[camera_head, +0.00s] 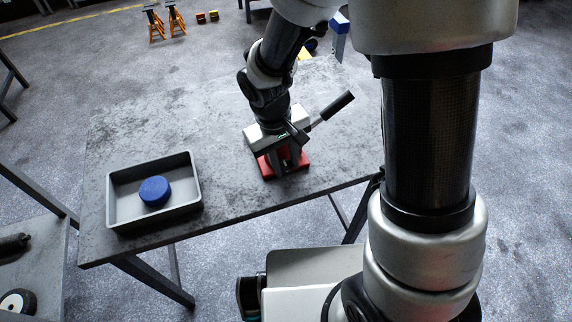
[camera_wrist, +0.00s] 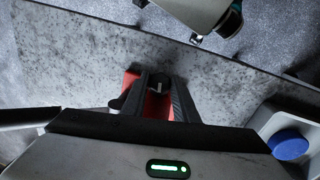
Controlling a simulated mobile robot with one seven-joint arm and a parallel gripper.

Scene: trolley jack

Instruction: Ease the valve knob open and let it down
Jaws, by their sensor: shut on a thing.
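The red jack (camera_head: 267,169) stands on the grey table, mostly covered by my gripper in the head view. Its lever has a black grip (camera_head: 336,106) and slants up to the right. Red parts of the jack (camera_wrist: 133,82) also show in the wrist view, behind and beside my fingers. My gripper (camera_head: 287,164) points down at the jack's near side. In the wrist view its dark fingers (camera_wrist: 158,84) are closed around a small dark piece, which looks like the valve knob. The knob is mostly hidden, and how far it is turned cannot be seen.
A grey tray (camera_head: 112,196) with a blue round puck (camera_head: 155,190) sits at the table's left. The table (camera_head: 150,125) between tray and jack is clear. The black lever (camera_wrist: 28,115) is close beside my gripper. Orange stands (camera_head: 157,28) are on the floor behind.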

